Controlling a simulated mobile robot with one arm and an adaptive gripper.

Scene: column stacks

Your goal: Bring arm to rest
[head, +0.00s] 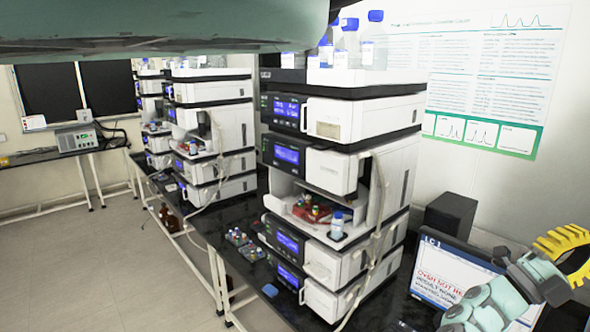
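My gripper (567,254) is at the right edge of the head view, with yellow ribbed fingers at the end of my pale teal arm. It is partly cut off by the picture edge, so I cannot tell whether it is open or shut. I see nothing held in it. My arm crosses in front of the lower right part of a tilted laptop-like screen (447,268). A large teal part of my own body fills the top left of the view.
The nearest column stack (365,118) stands on a black bench (205,212), with bottles (375,45) on top and vials (312,208) in an open bay. More stacks (212,120) stand behind. A dark box (450,215) is near the screen. The floor (90,270) at left is clear.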

